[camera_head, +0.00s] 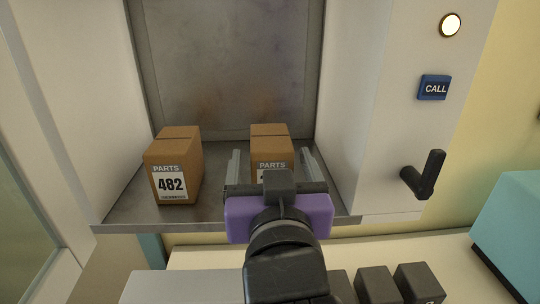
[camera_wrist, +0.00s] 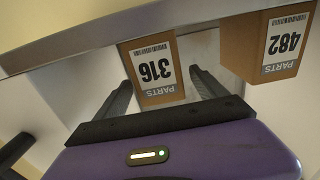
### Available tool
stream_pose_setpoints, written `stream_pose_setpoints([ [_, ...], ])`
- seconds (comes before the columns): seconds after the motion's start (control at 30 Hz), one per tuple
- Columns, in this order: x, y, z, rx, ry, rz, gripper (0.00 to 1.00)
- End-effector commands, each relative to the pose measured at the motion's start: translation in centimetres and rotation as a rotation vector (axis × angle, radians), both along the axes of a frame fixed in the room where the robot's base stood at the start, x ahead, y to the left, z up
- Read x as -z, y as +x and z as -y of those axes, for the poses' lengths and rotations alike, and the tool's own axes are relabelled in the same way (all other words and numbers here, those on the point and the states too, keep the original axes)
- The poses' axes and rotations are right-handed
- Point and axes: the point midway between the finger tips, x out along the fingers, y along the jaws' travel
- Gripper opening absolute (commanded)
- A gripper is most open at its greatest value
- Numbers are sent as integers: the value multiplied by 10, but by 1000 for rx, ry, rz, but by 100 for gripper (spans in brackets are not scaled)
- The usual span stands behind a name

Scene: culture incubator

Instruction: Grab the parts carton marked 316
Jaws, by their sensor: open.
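The parts carton marked 316 (camera_wrist: 152,72) appears upside down in the wrist view, with its label facing my gripper. In the head view the same brown carton (camera_head: 271,137) stands on the right side of the metal shelf, its label mostly hidden behind my gripper. My gripper (camera_head: 270,160) is open, its fingers reaching toward the carton, one on each side. In the wrist view the fingertips of my gripper (camera_wrist: 160,78) lie to either side of the carton's lower picture part. I cannot tell whether they touch it.
A second carton marked 482 (camera_head: 173,168) stands to the left on the metal shelf (camera_head: 218,212), with a gap between the two cartons. White walls flank the recess. A black handle (camera_head: 425,176) and a blue CALL button (camera_head: 433,88) are on the right panel.

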Motion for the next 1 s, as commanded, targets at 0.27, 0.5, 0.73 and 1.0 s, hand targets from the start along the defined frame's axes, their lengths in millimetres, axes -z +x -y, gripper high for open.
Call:
stream_pose_setpoints([
  [0.27,-2,37,0,1,-1,-1,82],
  [0.5,-1,42,0,-1,0,1,82],
  [0.73,-1,42,0,-1,0,0,50],
  [1.0,-2,42,0,-1,0,2,3],
])
